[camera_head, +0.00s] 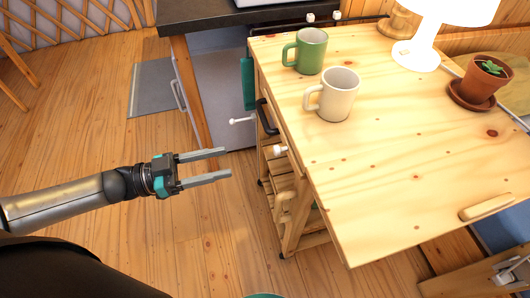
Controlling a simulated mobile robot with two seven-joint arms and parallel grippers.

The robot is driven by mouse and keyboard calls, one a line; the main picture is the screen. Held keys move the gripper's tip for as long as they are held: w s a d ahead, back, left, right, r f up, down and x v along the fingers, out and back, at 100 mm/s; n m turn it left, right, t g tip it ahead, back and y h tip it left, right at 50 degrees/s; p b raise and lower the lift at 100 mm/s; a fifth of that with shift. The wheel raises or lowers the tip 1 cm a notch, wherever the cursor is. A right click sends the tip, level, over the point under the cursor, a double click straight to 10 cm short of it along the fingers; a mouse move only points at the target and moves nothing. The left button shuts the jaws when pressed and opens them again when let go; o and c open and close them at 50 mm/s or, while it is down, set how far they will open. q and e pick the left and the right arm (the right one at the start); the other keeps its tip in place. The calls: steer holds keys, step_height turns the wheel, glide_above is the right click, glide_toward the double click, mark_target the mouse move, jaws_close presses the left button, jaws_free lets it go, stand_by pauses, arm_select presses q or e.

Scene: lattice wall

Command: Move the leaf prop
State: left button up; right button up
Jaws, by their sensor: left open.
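My left gripper (226,163) reaches in from the left, open and empty, with its two grey fingers pointing right. It is left of the wooden cart (400,150) and apart from it. I cannot tell for sure which part is the leaf prop. A thin rod with a white knob (241,121) sticks out left from the cart's side, and another white knob (280,151) sits at the cart's near left edge. My right gripper is not in view.
A green mug (306,52), a cream mug (338,95), a white lamp (420,52) and a potted plant (479,85) stand on the cart top. A dark counter (230,14) is behind. The wooden floor around my left gripper is clear.

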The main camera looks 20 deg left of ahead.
arm_select(q)
steer(key=b+x, duration=0.2)
steer(key=x, duration=0.9)
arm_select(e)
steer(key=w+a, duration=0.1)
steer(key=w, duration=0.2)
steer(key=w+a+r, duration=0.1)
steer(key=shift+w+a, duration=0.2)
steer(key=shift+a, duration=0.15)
arm_select(q)
steer(key=shift+a, duration=0.1)
jaws_close()
stand_by(0.3)
